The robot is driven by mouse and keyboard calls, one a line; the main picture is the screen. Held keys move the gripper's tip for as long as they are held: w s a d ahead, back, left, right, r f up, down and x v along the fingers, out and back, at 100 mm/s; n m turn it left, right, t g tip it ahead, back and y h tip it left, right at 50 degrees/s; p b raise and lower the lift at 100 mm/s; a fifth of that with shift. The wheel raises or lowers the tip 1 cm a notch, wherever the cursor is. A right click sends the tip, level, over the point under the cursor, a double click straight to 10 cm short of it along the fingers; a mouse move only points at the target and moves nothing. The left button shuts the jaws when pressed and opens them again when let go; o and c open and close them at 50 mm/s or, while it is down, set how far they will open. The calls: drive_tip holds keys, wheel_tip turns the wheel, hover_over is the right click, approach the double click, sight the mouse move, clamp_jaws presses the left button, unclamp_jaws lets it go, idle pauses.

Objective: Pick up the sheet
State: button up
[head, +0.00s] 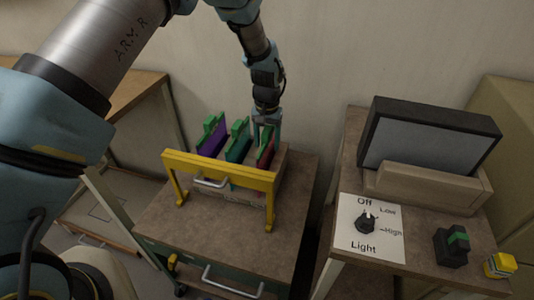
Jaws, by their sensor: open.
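Three coloured sheets with green top edges stand upright side by side in a rack. The left one is purple (212,141), the middle one is teal (238,149) and the right one is dark red (265,156). My gripper (267,138) points down at the top of the red sheet, with its jaws open. The fingers overlap the sheet's green top edge in this view. I cannot tell whether they touch it or straddle it. The sheets' lower parts are hidden behind the rack's yellow front frame (222,167).
The rack stands on a brown-topped cart (190,225) with a metal handle. To the right, another table holds a dark-framed panel (430,140), a light switch plate (370,228), a black-and-green block (452,246) and a yellow block (500,265). A wall is close behind.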

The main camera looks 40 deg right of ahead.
drive_tip(key=shift+c, duration=0.4)
clamp_jaws()
